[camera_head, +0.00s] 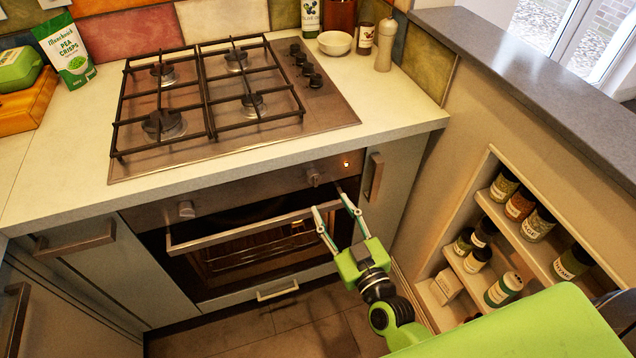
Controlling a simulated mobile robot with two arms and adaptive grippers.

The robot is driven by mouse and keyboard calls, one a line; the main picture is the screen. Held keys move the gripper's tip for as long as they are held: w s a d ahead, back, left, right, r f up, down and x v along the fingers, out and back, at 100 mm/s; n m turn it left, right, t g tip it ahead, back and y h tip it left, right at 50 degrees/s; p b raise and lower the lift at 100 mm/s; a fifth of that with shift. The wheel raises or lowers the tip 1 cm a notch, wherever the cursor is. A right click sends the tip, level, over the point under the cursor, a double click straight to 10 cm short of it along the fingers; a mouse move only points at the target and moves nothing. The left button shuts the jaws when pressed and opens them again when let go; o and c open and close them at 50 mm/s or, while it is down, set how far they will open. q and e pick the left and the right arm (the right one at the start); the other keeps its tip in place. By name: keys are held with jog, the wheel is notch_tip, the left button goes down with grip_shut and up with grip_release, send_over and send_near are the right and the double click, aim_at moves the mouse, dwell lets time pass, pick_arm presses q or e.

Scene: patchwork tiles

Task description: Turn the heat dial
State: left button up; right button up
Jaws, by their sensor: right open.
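The oven's front panel (250,190) has two round metal dials, a left dial (186,209) and a right dial (313,177). No label shows which one is the heat dial. A small orange light (346,163) glows right of the right dial. My right gripper (329,200) is open and empty, its two thin pale fingers pointing up toward the panel. Its fingertips appear just below and right of the right dial, and I cannot tell whether they touch anything. My left gripper is not in view.
The oven handle (240,229) runs below the panel, close to my right fingers. A cabinet handle (374,177) stands to the right. The gas hob (330,105) with several knobs is above. A niche of spice jars (540,222) is at right.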

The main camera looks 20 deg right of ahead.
aim_at(317, 182)
jog(key=w, duration=0.9)
jog(key=shift+a, duration=0.4)
jog(key=c, duration=1.1)
